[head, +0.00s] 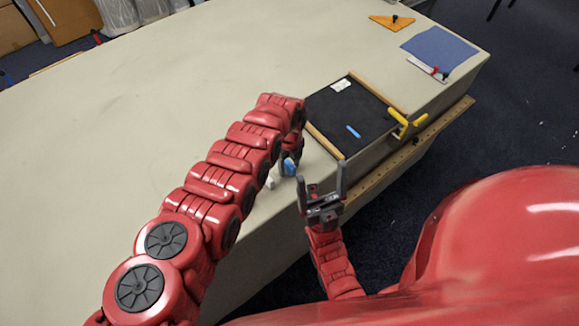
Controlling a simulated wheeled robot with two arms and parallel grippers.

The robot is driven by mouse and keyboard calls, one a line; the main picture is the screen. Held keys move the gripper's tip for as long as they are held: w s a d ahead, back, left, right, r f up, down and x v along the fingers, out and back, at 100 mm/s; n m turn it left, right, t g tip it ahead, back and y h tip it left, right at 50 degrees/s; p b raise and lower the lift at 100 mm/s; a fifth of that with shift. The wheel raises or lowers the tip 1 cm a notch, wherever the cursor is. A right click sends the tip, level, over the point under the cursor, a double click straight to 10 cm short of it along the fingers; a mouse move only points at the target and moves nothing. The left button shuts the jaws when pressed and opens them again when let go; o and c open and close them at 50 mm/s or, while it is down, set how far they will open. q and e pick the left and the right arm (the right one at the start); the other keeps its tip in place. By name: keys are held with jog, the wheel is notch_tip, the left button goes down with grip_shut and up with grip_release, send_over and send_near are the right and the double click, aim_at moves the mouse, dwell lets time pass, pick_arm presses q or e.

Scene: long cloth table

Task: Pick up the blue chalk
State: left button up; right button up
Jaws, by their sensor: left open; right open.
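A small blue stick, which looks like the blue chalk (353,131), lies on the black wood-edged board (335,108) on the table. Another small blue object (289,167) shows beside my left gripper (286,160); I cannot tell what it is or whether they touch. My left gripper hangs at the end of the arched arm, left of the board, open and mostly hidden by my arm. My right gripper (322,192) is open and empty, fingers pointing up, in front of the board's near corner and apart from the blue stick.
A white piece (270,182) stands near my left gripper. A white label or block (341,85) is on the board. An orange triangle (391,22) and blue sheet (440,48) lie farther back. The table's left is clear.

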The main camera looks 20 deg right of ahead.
aim_at(289, 164)
pick_arm(q)
grip_shut()
jog(key=shift+r, duration=0.1)
dwell(0.4)
jog(key=shift+w+d+r, duration=0.1)
jog(key=shift+d+r, duration=0.05)
jog(key=shift+r, duration=0.35)
notch_tip(289, 164, up, 17)
jog(key=b, duration=0.4)
jog(key=shift+b, duration=0.3)
jog(key=shift+f, duration=0.1)
